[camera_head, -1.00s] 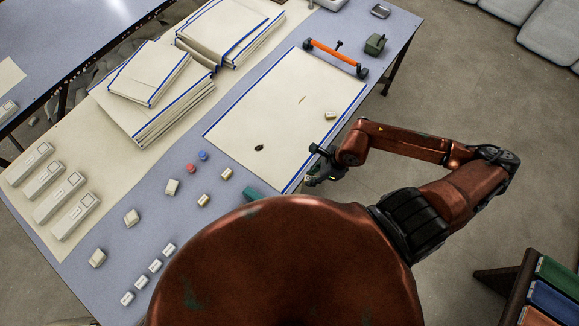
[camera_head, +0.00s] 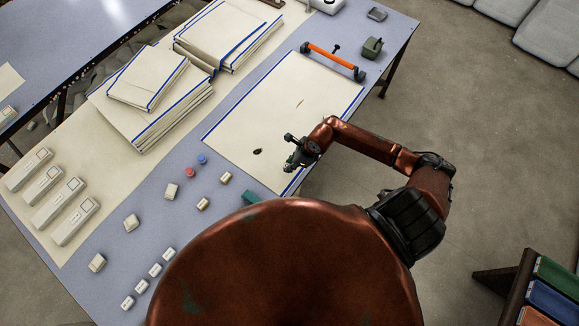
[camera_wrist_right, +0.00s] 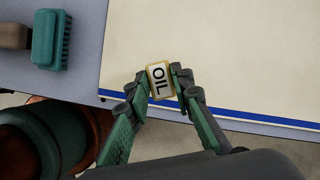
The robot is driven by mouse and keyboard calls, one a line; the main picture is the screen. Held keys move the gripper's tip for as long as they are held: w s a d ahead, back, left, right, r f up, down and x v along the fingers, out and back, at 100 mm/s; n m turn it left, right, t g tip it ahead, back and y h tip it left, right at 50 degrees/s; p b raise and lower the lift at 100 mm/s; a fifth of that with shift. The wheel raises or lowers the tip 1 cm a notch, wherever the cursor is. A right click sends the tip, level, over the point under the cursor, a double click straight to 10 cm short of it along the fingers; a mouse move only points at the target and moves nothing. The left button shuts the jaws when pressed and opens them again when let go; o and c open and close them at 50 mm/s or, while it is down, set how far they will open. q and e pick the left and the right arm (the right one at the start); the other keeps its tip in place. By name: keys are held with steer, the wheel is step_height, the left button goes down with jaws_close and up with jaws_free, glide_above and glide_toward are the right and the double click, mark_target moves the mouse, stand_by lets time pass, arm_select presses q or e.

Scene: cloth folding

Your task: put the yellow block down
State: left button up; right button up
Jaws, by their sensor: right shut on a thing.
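The yellow block (camera_wrist_right: 161,79), with a pale top face lettered OIL and a yellow rim, is between the fingertips of my right gripper (camera_wrist_right: 160,83) in the wrist view. The gripper is shut on it. In the head view my right gripper (camera_head: 292,163) is over the near corner of the blue-edged cream cloth (camera_head: 296,100). The block is too small or hidden to make out there. I cannot tell whether it touches the cloth. My left gripper is in neither view.
A green-bristled brush (camera_wrist_right: 50,40) lies by the cloth's corner. An orange-handled tool (camera_head: 334,60) lies at the cloth's far edge. A dark mark (camera_head: 257,151) is on the cloth. Folded cloths (camera_head: 165,105) and small blocks (camera_head: 171,190) lie to the left. The middle of the cloth is clear.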

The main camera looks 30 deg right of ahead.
steer(key=shift+w+f, duration=0.25)
steer(key=shift+f, duration=0.05)
step_height(320, 180, down, 2)
steer(key=shift+a+f, duration=0.1)
steer(key=shift+f, duration=0.05)
steer(key=shift+w+f, duration=0.1)
steer(key=shift+f, duration=0.35)
steer(key=o, duration=0.9)
steer(key=v, duration=1.2)
